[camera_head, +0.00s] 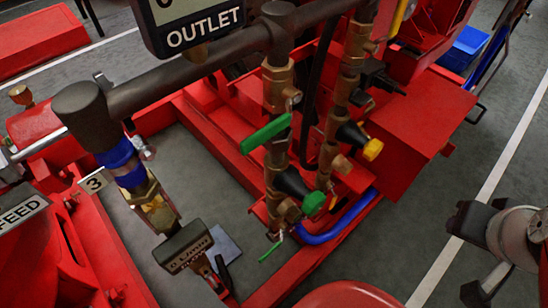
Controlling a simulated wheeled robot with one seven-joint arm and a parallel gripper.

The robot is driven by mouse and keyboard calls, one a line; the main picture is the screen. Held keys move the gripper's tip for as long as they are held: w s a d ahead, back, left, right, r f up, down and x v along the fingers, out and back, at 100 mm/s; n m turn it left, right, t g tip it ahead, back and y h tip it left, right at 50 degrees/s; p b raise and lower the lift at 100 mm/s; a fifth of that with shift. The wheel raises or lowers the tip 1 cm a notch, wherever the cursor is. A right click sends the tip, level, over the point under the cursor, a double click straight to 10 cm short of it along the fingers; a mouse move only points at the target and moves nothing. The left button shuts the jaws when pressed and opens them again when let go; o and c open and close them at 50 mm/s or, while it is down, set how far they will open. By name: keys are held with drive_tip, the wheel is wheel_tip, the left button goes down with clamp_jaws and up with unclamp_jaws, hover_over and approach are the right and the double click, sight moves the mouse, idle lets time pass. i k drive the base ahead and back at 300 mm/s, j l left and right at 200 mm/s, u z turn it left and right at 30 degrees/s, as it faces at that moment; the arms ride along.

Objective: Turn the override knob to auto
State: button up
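No knob in view carries a readable "override" or "auto" label, so I cannot tell which one is the override knob. A yellow knob (373,149) sits on a black cone-shaped body on the right brass pipe. A green knob (313,203) sits on a similar black cone lower on the left brass pipe. A green lever handle (265,134) slants across that pipe above it. My gripper (468,257) is at the lower right edge, its two dark fingers apart with nothing visible between them. It is right of the knobs and clear of the pumpset.
An "OUTLET" gauge (197,22) hangs at the top. A red box (409,125) stands between the yellow knob and the right-hand floor. A blue hose (338,222) curves low near the pipes. Grey floor (510,120) with a white line is open at right.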

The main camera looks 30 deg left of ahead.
sight(358, 98)
drive_tip(key=u, duration=1.4)
